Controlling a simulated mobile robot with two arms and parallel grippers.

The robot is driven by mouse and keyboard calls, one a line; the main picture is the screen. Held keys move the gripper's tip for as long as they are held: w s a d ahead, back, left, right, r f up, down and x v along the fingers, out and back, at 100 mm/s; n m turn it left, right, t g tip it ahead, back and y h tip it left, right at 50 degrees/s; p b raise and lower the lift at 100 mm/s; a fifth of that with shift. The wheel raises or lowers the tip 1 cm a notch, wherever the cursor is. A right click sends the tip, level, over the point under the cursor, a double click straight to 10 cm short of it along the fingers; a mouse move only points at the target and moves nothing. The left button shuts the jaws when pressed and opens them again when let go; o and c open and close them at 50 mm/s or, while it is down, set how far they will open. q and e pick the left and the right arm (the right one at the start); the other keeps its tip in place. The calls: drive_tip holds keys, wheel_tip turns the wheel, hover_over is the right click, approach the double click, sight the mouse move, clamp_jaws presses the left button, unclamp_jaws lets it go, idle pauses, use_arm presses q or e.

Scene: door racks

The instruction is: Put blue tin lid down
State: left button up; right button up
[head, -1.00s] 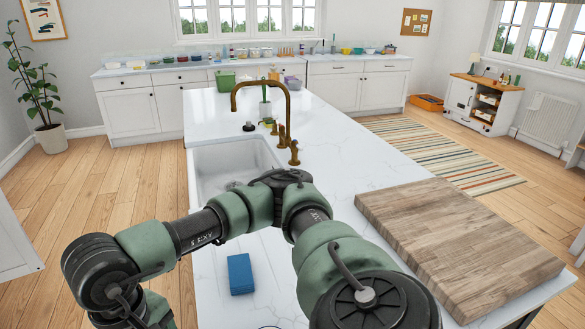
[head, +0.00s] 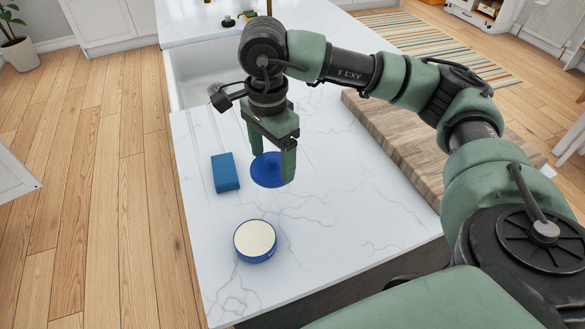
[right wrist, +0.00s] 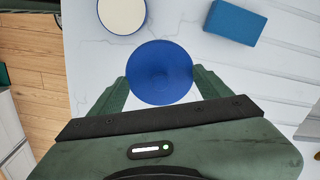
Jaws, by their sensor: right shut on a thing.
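The blue tin lid (head: 268,171) is a flat round blue disc between the fingers of my right gripper (head: 272,168). In the right wrist view the lid (right wrist: 160,72) sits between the two green fingertips (right wrist: 162,82), and the gripper is shut on it. The lid is over the white marble counter; I cannot tell whether it touches the surface. A round blue tin (head: 255,243) with a cream-coloured top stands nearer on the counter. It also shows at the top of the right wrist view (right wrist: 122,14). My left gripper is not in view.
A blue sponge-like block (head: 225,172) lies left of the lid. The white sink (head: 195,78) is behind it. A wooden board (head: 405,140) lies to the right, behind my arm. The counter (head: 340,225) right of the tin is clear.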

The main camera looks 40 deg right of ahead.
drive_tip(key=w+d+r+m+b, duration=0.1)
drive_tip(key=w+d+r+m, duration=0.25)
drive_tip(key=m, duration=0.95)
drive_tip(key=w+d+r+m+b, duration=0.1)
drive_tip(key=w+d+r+m, duration=0.3)
drive_tip(key=m, duration=0.8)
drive_tip(key=f, duration=0.5)
drive_tip(key=f+p, duration=0.1)
drive_tip(key=f, duration=0.4)
drive_tip(key=f+p, duration=0.1)
drive_tip(key=f, duration=0.5)
drive_tip(key=shift+s+d+f, duration=0.1)
drive_tip(key=shift+s+d, duration=0.2)
drive_tip(key=shift+s, duration=0.05)
wheel_tip(320, 180, down, 3)
drive_tip(key=shift+f+p, duration=0.2)
drive_tip(key=shift+p, duration=0.5)
drive_tip(key=shift+f, duration=0.5)
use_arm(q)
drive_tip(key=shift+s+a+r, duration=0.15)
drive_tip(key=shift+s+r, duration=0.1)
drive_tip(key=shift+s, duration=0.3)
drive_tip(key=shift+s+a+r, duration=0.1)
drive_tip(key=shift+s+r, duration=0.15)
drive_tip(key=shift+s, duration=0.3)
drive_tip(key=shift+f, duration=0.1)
use_arm(e)
drive_tip(key=shift+f, duration=0.1)
